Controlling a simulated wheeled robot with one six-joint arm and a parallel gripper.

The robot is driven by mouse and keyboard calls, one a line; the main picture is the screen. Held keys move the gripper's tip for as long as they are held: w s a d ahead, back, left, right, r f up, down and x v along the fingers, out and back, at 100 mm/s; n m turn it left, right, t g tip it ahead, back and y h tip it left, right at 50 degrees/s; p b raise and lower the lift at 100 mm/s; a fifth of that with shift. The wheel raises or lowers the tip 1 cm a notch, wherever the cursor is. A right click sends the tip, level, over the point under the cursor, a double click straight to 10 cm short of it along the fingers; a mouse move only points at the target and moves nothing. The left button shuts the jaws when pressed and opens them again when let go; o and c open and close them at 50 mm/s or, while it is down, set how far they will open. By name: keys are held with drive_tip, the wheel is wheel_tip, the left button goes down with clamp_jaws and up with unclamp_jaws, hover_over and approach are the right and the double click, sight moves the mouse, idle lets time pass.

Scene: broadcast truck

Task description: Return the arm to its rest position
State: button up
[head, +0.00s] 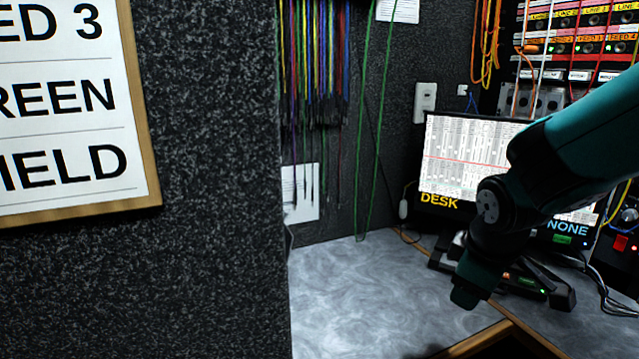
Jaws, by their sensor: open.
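My teal and dark arm comes in from the right edge in the head view. It bends at a dark joint in front of the monitor and ends low in a rounded teal link above the desk. No gripper fingers show, and nothing held can be seen. The arm hides part of the monitor (462,160) and of the dark device (530,283) on the desk.
A speckled dark wall (215,180) with a framed sign (65,100) fills the left. The grey desk top (370,300) is clear at its left. Coloured cables (318,70) hang at the back. A patch panel (580,40) stands upper right. A wooden edge (480,340) lies below.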

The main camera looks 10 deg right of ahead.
drive_tip(key=s+a+r+m+g+y, duration=0.1)
drive_tip(key=s+a+r+g+y, duration=0.15)
drive_tip(key=s+a, duration=0.55)
drive_tip(key=s+a+r+g+y, duration=0.1)
drive_tip(key=s+a+r+y, duration=0.2)
drive_tip(key=s+a, duration=0.45)
wheel_tip(320, 180, up, 15)
drive_tip(key=s+d+p, duration=0.1)
drive_tip(key=p, duration=1.4)
drive_tip(key=shift+s+d, duration=0.2)
drive_tip(key=shift+d, duration=0.15)
drive_tip(key=shift+r, duration=0.1)
